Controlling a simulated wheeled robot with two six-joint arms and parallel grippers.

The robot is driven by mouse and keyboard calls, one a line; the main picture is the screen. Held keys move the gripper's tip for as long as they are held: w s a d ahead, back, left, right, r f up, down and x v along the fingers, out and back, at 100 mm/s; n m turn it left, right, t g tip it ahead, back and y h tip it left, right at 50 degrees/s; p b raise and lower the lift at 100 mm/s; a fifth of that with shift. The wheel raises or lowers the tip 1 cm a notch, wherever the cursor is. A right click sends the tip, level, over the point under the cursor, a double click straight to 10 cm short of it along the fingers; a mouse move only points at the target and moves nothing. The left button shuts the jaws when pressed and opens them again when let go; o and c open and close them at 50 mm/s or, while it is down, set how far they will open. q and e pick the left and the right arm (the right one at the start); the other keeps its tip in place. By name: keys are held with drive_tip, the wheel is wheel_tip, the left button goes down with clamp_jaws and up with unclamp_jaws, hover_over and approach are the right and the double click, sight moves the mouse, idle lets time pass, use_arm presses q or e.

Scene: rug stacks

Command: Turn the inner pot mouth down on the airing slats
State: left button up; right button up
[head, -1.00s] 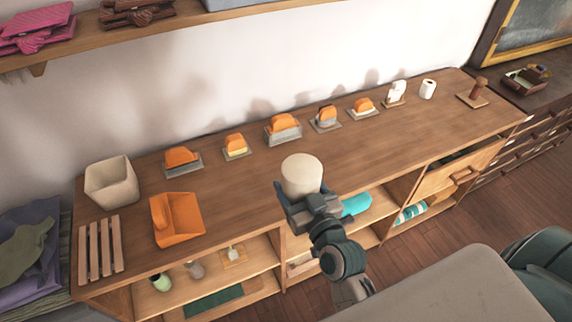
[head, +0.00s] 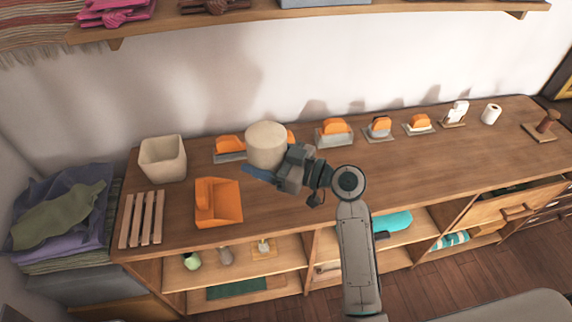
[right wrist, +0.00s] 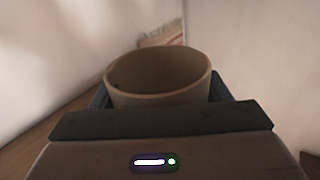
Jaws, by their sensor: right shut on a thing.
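The inner pot (head: 266,147) is a cream, round pot held above the counter. My right gripper (head: 275,173) is shut on its side. In the right wrist view the pot (right wrist: 158,98) stands about upright with its round, hollow mouth upward; the gripper covers its lower part. In the head view its upper end looks pale, and the hollow is hard to make out. The airing slats (head: 142,219) are several parallel wooden bars at the counter's left end, bare, to the left of the pot. My left gripper is not in view.
A cream square bin (head: 163,160) stands behind the slats. An orange dustpan-like scoop (head: 217,203) lies between the slats and the pot. Orange-topped items, one an orange brush (head: 333,130), line the back of the counter (head: 400,170). A shelf (head: 330,17) runs above.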

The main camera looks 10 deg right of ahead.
drive_tip(key=d+f+m+t+h, duration=0.35)
drive_tip(key=d+f, duration=0.25)
drive_tip(key=f, duration=0.2)
drive_tip(key=s+d+r+m+t+h, duration=0.2)
drive_tip(key=s+d+m+t+h, duration=0.2)
drive_tip(key=s+d+m+h, duration=0.4)
drive_tip(key=s+d+h, duration=0.1)
drive_tip(key=d+h, duration=0.1)
drive_tip(key=h, duration=0.1)
drive_tip(key=shift+d+r+t, duration=0.3)
drive_tip(key=shift+d+t, duration=0.05)
drive_tip(key=shift+d, duration=0.05)
